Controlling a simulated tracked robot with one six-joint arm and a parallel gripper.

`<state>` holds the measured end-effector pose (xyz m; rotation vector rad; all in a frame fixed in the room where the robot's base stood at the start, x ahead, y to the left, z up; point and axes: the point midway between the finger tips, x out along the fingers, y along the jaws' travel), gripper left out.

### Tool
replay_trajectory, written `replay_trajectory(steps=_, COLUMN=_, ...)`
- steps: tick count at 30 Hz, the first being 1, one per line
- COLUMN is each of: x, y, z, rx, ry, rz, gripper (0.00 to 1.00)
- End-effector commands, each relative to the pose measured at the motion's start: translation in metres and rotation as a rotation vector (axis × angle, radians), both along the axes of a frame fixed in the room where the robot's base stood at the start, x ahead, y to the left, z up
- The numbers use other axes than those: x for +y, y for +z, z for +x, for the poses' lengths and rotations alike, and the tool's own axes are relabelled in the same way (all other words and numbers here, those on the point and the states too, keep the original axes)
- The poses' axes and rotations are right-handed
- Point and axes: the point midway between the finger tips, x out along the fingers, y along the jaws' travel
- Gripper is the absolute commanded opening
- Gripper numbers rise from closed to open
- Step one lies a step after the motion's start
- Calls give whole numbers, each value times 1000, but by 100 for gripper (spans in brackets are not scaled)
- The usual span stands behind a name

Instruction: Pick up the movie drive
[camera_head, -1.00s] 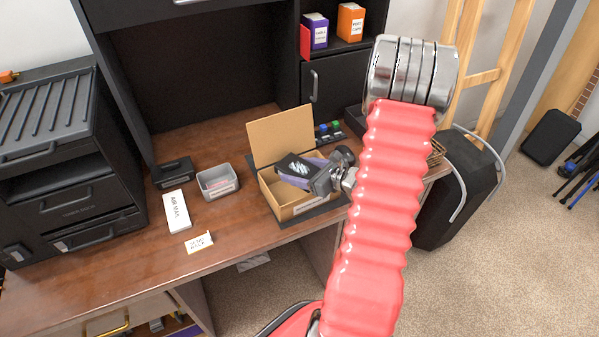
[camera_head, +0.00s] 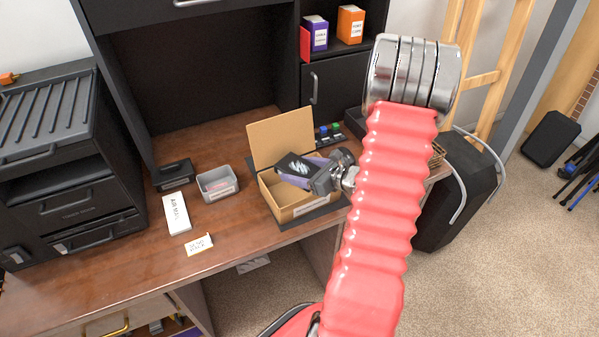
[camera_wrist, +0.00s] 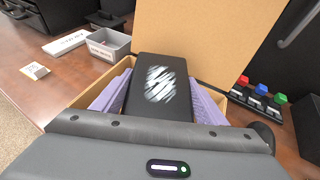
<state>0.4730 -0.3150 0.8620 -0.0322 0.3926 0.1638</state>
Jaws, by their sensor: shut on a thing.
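A black flat drive with a white scribble-like mark, which I take as the movie drive, shows in the wrist view (camera_wrist: 160,88) and in the head view (camera_head: 299,166). My gripper (camera_head: 318,172) is shut on it, with purple finger pads (camera_wrist: 205,103) at both sides of the drive. The drive is tilted and sits over the open cardboard box (camera_head: 290,212), between its raised lid and its front wall. Whether its lower end touches the box bottom is hidden.
Left of the box on the wooden desk (camera_head: 130,255) are a grey bin (camera_head: 217,184), a white air mail box (camera_head: 176,213), a small white card (camera_head: 199,245) and a black case (camera_head: 172,175). Coloured key switches (camera_wrist: 258,92) stand right of the box. The desk's front left is free.

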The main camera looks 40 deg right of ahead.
Motion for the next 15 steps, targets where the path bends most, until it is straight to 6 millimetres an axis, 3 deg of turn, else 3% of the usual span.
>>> replay_trajectory(steps=15, x=0, y=66, z=1, rx=-6, ry=0, rz=-4, gripper=8)
